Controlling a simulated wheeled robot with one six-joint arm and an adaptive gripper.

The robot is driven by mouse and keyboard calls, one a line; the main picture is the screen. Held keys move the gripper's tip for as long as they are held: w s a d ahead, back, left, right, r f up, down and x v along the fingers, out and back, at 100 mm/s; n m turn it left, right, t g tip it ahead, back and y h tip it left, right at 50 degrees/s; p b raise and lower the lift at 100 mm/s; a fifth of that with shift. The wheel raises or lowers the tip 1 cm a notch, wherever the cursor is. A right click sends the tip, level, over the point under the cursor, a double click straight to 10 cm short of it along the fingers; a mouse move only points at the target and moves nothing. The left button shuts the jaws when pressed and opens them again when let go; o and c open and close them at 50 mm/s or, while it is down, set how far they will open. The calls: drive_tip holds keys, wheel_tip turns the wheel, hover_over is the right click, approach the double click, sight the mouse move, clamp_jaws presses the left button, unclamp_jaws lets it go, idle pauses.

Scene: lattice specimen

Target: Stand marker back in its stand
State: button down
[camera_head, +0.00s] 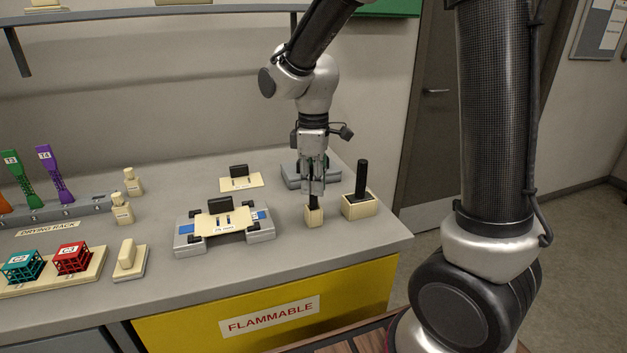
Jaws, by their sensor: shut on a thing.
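My gripper (313,190) points straight down near the right end of the bench. It is shut on a dark, thin upright piece, which I take to be the marker (312,201); the fingers hide most of it. Directly below is a small cream block, seemingly the marker's stand (314,218). The marker's lower end meets the top of this stand in the picture. I cannot tell whether it sits inside the hole or just above it.
Close on the right, a black cylinder (361,178) stands upright in a cream box (360,208). A grey fixture (183,238) with a cream plate is to the left. A grey device (292,176) is behind my gripper. The drying rack (92,206) and lattice cubes (72,258) are far left.

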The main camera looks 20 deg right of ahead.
drive_tip(key=shift+f, duration=0.2)
drive_tip(key=shift+f, duration=1.1)
drive_tip(key=c, duration=0.9)
unclamp_jaws()
drive_tip(key=shift+r, duration=2.55)
wheel_tip(320, 180, up, 12)
drive_tip(key=shift+w, duration=0.1)
